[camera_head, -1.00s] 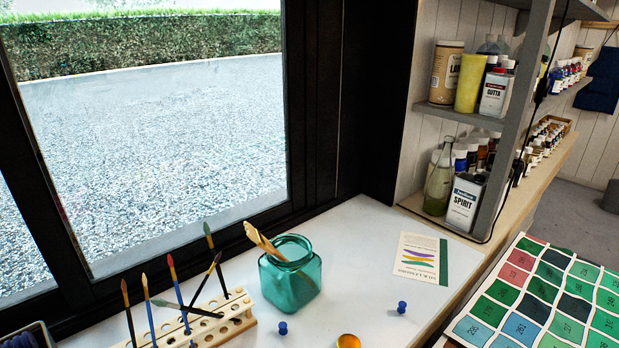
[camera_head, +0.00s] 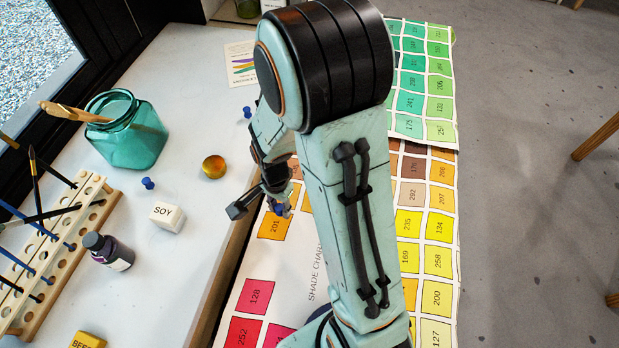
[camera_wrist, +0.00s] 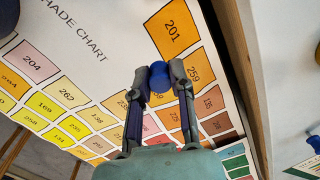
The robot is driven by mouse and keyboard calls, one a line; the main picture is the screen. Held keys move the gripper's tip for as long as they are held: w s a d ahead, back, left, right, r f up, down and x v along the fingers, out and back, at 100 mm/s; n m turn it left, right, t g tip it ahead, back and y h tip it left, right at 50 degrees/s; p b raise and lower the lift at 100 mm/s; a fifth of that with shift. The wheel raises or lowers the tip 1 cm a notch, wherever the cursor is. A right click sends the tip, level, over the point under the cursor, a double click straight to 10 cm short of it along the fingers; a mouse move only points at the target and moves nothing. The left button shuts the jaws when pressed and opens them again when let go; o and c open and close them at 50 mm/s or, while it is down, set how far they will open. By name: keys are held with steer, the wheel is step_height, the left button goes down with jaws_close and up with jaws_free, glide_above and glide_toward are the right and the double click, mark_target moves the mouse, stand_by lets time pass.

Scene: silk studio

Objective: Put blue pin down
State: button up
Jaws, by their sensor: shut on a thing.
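In the wrist view, my gripper (camera_wrist: 159,70) is shut on a blue pin (camera_wrist: 159,79), its rounded blue part showing between the fingertips. Below it lies the white shade chart (camera_wrist: 75,47) with coloured numbered squares; the pin is close to the orange squares 201 and 259. I cannot tell whether the pin touches the chart. In the head view, my gripper (camera_head: 277,197) is partly hidden by my arm, over the chart's left edge. Two other blue pins stand on the white sill, one near the jar (camera_head: 148,183) and one farther back (camera_head: 247,112).
On the sill are a teal glass jar (camera_head: 137,142) with brushes, an amber round thing (camera_head: 214,168), a SOY block (camera_head: 167,215), a dark bottle (camera_head: 108,251), a wooden brush rack (camera_head: 62,262) and a yellow block (camera_head: 88,341). A green chart (camera_head: 427,85) lies behind.

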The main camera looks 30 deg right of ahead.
mark_target(283, 230)
step_height(283, 230, down, 8)
steer(key=shift+r, duration=0.1)
stand_by(0.4)
steer(key=o, duration=0.7)
steer(key=shift+o, duration=0.2)
